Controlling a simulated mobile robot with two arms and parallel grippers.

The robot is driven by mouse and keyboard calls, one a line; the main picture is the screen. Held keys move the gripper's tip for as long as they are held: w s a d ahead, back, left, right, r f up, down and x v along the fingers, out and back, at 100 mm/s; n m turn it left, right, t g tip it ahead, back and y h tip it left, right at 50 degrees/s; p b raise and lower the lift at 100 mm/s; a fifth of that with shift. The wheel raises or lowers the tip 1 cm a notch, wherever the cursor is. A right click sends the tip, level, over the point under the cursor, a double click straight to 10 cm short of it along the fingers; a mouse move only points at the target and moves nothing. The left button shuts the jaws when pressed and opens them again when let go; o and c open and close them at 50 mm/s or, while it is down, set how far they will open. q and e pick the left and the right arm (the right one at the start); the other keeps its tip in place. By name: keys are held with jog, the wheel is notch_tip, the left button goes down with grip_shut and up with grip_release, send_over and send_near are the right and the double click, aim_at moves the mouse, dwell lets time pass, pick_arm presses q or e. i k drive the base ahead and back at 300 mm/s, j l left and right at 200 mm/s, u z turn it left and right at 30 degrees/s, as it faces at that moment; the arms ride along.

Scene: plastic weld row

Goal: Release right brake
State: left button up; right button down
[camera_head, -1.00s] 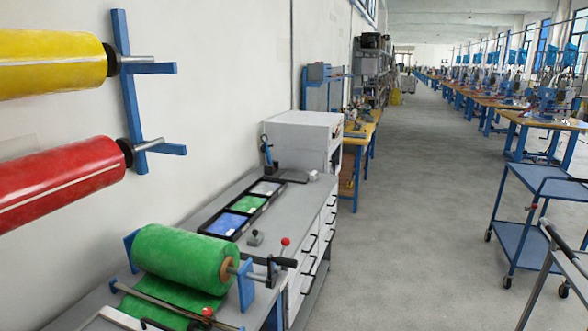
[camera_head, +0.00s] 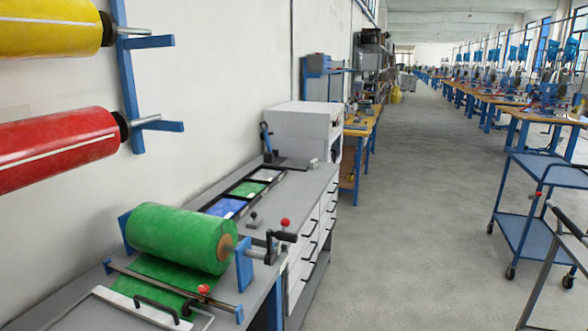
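A green roll (camera_head: 180,236) lies in a blue stand (camera_head: 244,267) on the grey workbench, with a green sheet (camera_head: 150,279) drawn out below it. At the right end of the roll is a crank with a black grip (camera_head: 284,236). A red knob (camera_head: 285,222) stands just behind the grip, on the right side. A second red knob (camera_head: 203,289) sits at the front bar below the roll. I cannot tell which knob belongs to the right brake, or its setting. Neither of my grippers is in view.
A tray with coloured compartments (camera_head: 223,207) and a white cabinet (camera_head: 303,128) are further along the bench. Yellow and red rolls (camera_head: 60,150) hang on the wall. A blue cart (camera_head: 525,215) and a grey rail (camera_head: 541,276) stand at right. The aisle floor (camera_head: 400,220) is clear.

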aim_at(192, 239)
jog(key=i+l+u, duration=0.1)
jog(key=i+l, duration=0.4)
jog(key=l, duration=0.25)
jog(key=i+l+u, duration=0.25)
jog(key=i+l, duration=0.2)
jog(key=l, duration=0.35)
jog(key=i+l+u, duration=0.1)
jog(key=l, duration=0.3)
jog(key=i+l, duration=0.3)
jog(key=l, duration=0.15)
jog(key=i+l+u, duration=0.15)
jog(key=l, duration=0.25)
jog(key=i+l+u, duration=0.1)
jog(key=l, duration=0.4)
jog(key=i, duration=0.1)
